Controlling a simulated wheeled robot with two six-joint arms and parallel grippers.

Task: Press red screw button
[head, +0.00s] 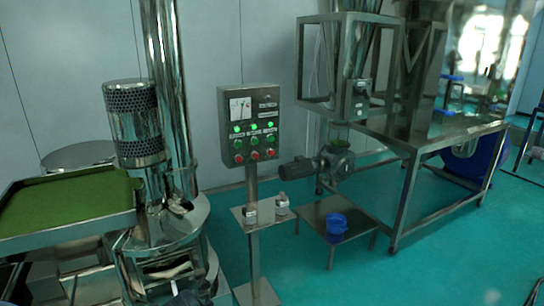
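A grey metal control box (230,108) stands on a post left of the middle in the head view. Its front has a row of lit green lamps (253,127), a row of green buttons (254,142), and a bottom row of red buttons: a left one (239,158), a middle one (255,155) and a right one (271,152). The labels are too small to read, so I cannot tell which red button is the screw's. Neither of my grippers can be made out in this view.
A tray of green powder (70,205) and a shiny vertical pipe (170,90) stand left of the box. A small shelf (265,213) below it holds two small jars. A motor (300,168) and a steel table (430,130) are right. Green floor (440,265) is clear at front right.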

